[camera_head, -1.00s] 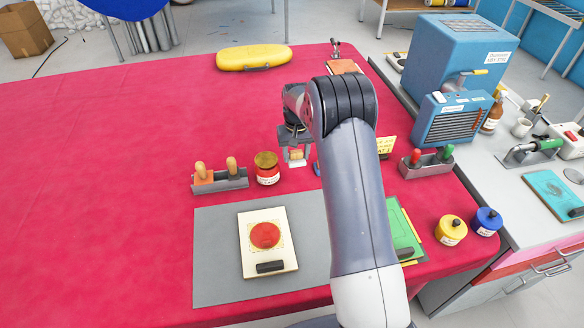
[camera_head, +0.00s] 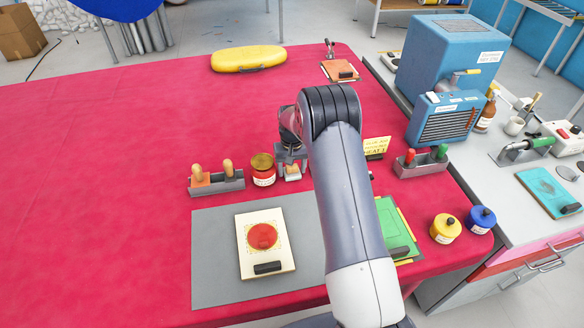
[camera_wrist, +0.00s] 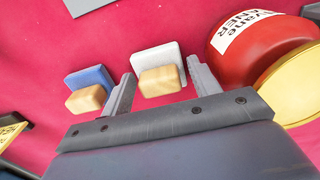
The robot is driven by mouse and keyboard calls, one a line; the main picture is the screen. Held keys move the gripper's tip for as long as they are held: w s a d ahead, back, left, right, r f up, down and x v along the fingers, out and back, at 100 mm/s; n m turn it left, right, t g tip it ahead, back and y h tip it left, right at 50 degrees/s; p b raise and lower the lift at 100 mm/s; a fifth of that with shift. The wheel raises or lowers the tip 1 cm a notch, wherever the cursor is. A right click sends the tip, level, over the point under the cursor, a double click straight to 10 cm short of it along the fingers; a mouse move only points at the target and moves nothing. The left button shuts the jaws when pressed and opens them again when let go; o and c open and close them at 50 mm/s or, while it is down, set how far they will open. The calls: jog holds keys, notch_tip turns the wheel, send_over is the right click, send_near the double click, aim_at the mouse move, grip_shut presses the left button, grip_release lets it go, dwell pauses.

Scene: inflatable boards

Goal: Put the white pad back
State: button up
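The white pad (camera_wrist: 157,55) has a light wooden handle and sits on the red cloth. In the head view its handle (camera_head: 292,170) shows just under my gripper (camera_head: 291,158), right of the red jar. In the wrist view my gripper (camera_wrist: 162,90) is open, with one finger on each side of the handle and small gaps showing. A blue pad (camera_wrist: 90,76) with a similar handle lies just outside the left finger. A grey holder (camera_head: 230,184) left of the jar carries two wooden-handled pieces, one with an orange pad.
The red jar (camera_head: 263,176) with a gold lid stands close beside the right finger in the wrist view. A grey mat (camera_head: 213,225) with a framed board (camera_head: 264,243) lies in front. A second grey holder (camera_head: 424,169) is at right. The cloth's left side is clear.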

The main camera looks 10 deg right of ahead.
jog(key=shift+r, duration=0.1)
notch_tip(320, 180, up, 12)
jog(key=b, duration=0.2)
dwell(0.4)
